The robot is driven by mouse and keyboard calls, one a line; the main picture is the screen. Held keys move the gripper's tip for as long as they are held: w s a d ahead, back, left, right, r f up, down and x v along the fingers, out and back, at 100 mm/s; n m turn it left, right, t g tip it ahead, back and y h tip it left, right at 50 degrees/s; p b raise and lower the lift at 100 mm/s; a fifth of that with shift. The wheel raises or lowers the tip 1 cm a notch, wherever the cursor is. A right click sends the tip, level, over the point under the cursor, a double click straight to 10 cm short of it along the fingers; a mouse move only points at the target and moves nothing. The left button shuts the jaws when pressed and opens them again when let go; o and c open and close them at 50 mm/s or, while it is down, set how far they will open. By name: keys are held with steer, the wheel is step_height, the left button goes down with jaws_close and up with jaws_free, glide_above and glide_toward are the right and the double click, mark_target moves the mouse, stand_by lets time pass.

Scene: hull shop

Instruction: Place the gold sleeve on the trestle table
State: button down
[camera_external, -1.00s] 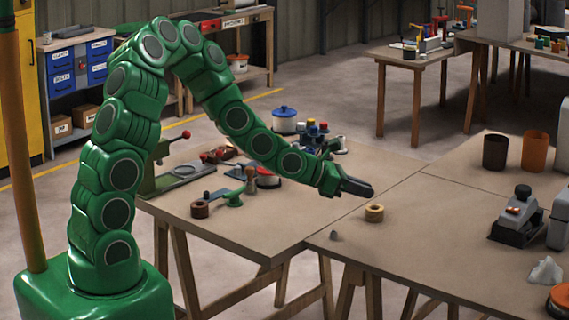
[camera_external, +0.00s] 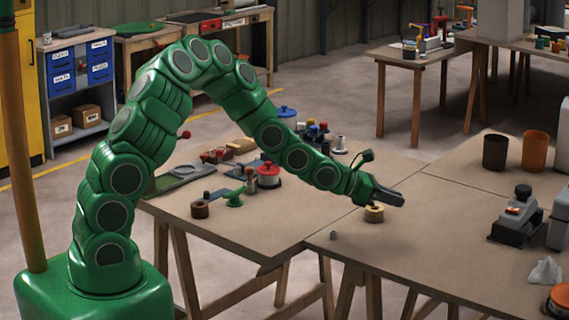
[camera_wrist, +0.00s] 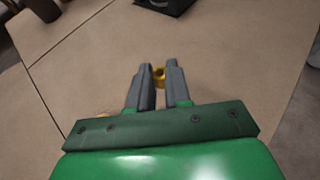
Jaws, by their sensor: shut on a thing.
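My gripper (camera_external: 403,200) is above the right-hand wooden trestle table (camera_external: 430,245), just past a tan ring (camera_external: 374,214) lying on it. In the wrist view my gripper (camera_wrist: 160,77) is shut on a small gold sleeve (camera_wrist: 159,77) at the fingertips. The fingers partly cover the sleeve, and it cannot be made out in the external view. The tan ring also shows at the left edge of the gripper in the wrist view (camera_wrist: 102,115).
Another trestle table (camera_external: 270,225) with tools and jars adjoins on the left. A dark cup (camera_external: 495,152), an orange cup (camera_external: 535,151), a grey device (camera_external: 517,216) and a white crumpled piece (camera_external: 545,271) stand to the right. The table's middle is clear.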

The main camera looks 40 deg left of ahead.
glide_above(403, 233)
steer(key=shift+d+f, duration=0.1)
steer(key=shift+f, duration=4.35)
steer(key=shift+f, duration=0.1)
steer(key=c, duration=1.1)
jaws_free()
steer(key=shift+s+r, duration=0.15)
steer(key=shift+r, duration=0.05)
steer(key=v, duration=1.1)
steer(key=shift+s+a, duration=0.25)
steer(key=shift+a, duration=0.15)
